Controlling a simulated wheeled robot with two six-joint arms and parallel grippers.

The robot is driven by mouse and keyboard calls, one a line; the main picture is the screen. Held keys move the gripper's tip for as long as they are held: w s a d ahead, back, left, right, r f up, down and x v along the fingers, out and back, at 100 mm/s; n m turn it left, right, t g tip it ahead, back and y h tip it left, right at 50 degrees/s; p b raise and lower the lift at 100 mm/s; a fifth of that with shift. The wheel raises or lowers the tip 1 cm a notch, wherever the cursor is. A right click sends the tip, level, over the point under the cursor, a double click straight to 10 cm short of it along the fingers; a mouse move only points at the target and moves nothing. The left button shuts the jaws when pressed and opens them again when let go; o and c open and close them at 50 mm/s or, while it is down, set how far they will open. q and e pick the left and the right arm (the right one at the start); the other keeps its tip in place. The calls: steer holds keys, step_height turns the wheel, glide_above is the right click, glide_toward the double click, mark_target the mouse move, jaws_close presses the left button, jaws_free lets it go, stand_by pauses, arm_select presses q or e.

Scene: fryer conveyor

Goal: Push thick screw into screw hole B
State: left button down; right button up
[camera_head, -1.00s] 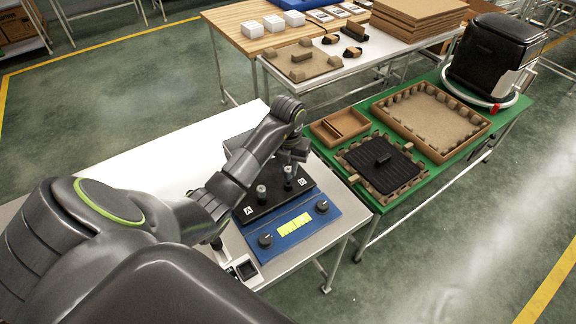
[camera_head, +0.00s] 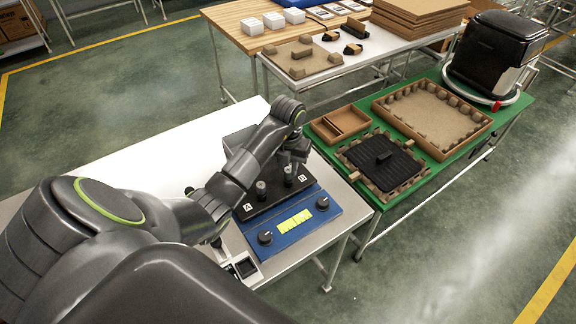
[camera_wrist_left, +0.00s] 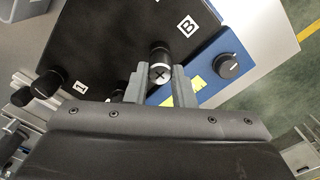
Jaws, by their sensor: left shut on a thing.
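My left gripper (camera_head: 291,174) is over the black plate (camera_head: 262,209), near label B. In the left wrist view, its two grey fingers (camera_wrist_left: 160,80) are shut on the thick screw (camera_wrist_left: 160,68), a dark cylinder with a pale, cross-slotted head. The screw is beside the B label (camera_wrist_left: 185,25). Screw hole B is hidden under the screw and fingers, so I cannot tell how deep the screw sits. Another dark post (camera_head: 261,189) stands on the plate near label A (camera_head: 248,207). My right gripper is not in view.
The black plate adjoins a blue panel (camera_head: 285,242) with two black knobs and a yellow-green display (camera_head: 294,222). A green table (camera_head: 437,169) at right holds brown trays and a black appliance (camera_head: 490,55).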

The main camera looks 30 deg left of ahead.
arm_select(q)
steer(key=c, duration=1.1)
jaws_free()
steer(key=shift+c, duration=0.2)
steer(key=shift+r+p, duration=2.3)
steer(key=shift+r, duration=0.75)
